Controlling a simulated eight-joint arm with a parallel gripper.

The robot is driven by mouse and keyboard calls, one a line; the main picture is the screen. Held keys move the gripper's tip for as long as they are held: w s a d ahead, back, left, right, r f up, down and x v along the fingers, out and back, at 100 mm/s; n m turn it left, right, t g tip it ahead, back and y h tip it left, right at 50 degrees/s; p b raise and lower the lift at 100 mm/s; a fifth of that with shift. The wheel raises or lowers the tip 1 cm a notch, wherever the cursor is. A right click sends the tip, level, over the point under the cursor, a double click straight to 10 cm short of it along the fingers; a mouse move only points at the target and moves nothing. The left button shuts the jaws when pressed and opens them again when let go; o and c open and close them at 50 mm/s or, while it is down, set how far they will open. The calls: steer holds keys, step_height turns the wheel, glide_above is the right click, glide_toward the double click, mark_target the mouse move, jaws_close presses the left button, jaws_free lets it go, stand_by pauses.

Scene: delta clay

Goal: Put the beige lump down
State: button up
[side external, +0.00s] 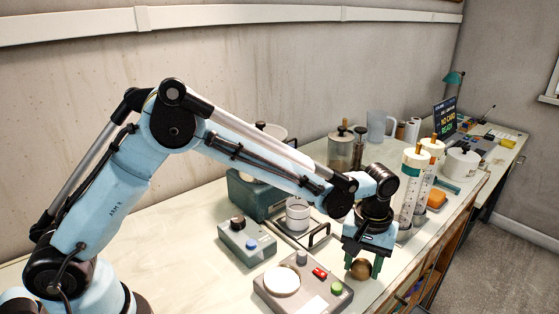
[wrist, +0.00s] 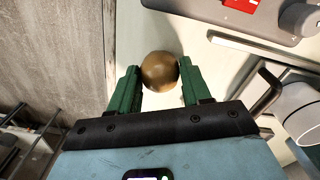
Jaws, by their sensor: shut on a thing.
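The beige lump is a round, brownish-tan ball (side external: 361,268) near the front edge of the bench. It also shows in the wrist view (wrist: 160,71), between two green fingers. My gripper (side external: 362,265) points down and is shut on the lump, with a finger on either side of it. The wrist view shows the gripper (wrist: 160,88) from behind the fingers. The lump is low, close to the bench top; I cannot tell whether it touches the surface.
A grey device with a white round plate (side external: 282,280) and colored buttons stands just left of the gripper. Clear tubes (side external: 412,185) stand to the right.

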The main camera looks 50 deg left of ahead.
mark_target(362, 262)
steer(key=shift+f, duration=0.1)
steer(key=o, duration=1.2)
step_height(362, 262, up, 12)
steer(key=s+a+r+m+t, duration=0.25)
steer(key=s+a+r, duration=0.3)
steer(key=a, duration=0.45)
steer(key=s+a+f+m+t, duration=0.2)
steer(key=s+a+f+t, duration=0.2)
steer(key=s+a, duration=0.4)
steer(key=shift+s+f+t, duration=0.35)
steer(key=shift+s+f, duration=0.05)
steer(key=shift+s, duration=0.65)
